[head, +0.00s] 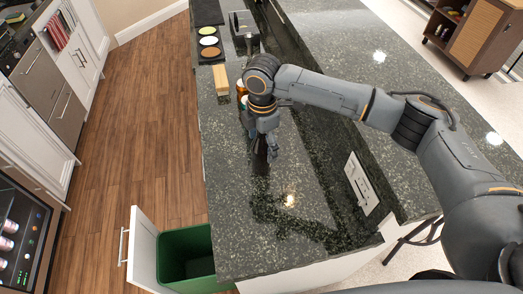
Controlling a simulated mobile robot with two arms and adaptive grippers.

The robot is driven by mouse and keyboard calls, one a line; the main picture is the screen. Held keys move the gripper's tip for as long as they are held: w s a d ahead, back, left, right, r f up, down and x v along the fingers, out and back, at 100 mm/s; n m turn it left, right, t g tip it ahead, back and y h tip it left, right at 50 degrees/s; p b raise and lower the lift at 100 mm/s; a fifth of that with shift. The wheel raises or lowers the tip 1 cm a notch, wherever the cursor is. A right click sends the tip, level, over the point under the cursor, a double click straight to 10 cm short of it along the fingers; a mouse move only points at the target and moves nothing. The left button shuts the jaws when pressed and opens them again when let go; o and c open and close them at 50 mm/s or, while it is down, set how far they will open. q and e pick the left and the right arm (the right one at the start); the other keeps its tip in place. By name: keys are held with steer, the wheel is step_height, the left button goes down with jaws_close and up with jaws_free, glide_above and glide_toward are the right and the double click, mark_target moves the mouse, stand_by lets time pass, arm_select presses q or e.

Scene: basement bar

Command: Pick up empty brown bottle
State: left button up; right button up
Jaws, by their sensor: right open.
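A dark brown bottle (260,146) stands on the dark stone counter, partly hidden by my right gripper. My right gripper (263,152) points down over the bottle with its fingers apart around it. I cannot tell whether the fingers touch the glass. My left gripper is not in view.
Amber-coloured containers (241,89) stand just behind the gripper, near a wooden block (220,79) and a black tray with coloured rounds (209,54). The counter (245,220) is clear in front. A green bin (187,254) sits in an open pull-out cabinet. A raised ledge runs along the right.

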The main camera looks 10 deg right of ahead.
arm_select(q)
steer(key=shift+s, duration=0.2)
arm_select(e)
steer(key=shift+f, duration=0.1)
steer(key=shift+c, duration=0.2)
steer(key=c, duration=1.4)
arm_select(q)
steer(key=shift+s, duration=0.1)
arm_select(e)
steer(key=shift+o, duration=0.2)
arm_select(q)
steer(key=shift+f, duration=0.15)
